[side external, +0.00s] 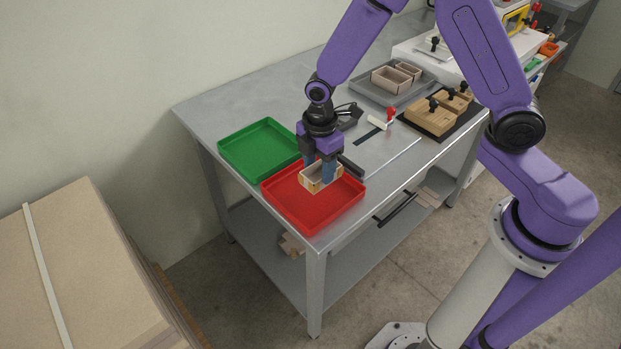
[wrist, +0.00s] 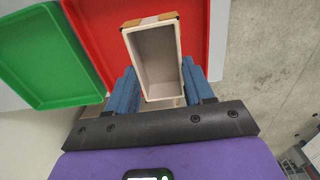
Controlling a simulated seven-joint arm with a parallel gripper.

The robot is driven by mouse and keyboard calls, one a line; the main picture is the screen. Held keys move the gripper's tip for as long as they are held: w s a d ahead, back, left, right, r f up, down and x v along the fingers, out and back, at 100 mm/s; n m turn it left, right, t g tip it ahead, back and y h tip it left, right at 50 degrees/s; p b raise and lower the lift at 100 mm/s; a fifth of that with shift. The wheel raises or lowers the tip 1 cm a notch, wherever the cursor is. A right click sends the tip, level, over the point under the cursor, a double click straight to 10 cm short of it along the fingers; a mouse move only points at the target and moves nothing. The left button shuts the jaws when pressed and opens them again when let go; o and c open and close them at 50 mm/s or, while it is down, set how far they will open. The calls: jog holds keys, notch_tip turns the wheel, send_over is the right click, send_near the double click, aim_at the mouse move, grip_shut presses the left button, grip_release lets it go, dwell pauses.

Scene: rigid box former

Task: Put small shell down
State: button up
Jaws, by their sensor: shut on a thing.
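The small shell (side external: 312,180) is an open-topped box with pale walls and tan corners. It is in my gripper (side external: 322,170), whose blue fingers are shut on it from both sides. In the side view the shell is over or in the red tray (side external: 290,211); I cannot tell if it touches the tray floor. In the wrist view the shell (wrist: 154,62) sits upright between the fingers (wrist: 160,90), its empty inside visible, with the red tray (wrist: 95,40) beneath and around it.
A green tray (side external: 258,148) lies beside the red one. A grey tray (side external: 377,90) with two open boxes, wooden blocks (side external: 430,117) on a dark mat and a roller (side external: 379,122) are farther back on the metal table (side external: 240,100). The table's front edge is close to the red tray.

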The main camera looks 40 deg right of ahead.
aim_at(310, 176)
jog(key=shift+w+a+f, duration=0.15)
jog(key=shift+w+f, duration=0.3)
jog(key=shift+f, duration=0.15)
jog(key=shift+w+a+f, duration=0.15)
jog(key=shift+w+f, duration=0.3)
jog(key=shift+f, duration=0.15)
jog(key=shift+w+f, duration=0.15)
jog(key=shift+f, duration=1.5)
jog(key=o, duration=1)
jog(key=shift+f, duration=0.1)
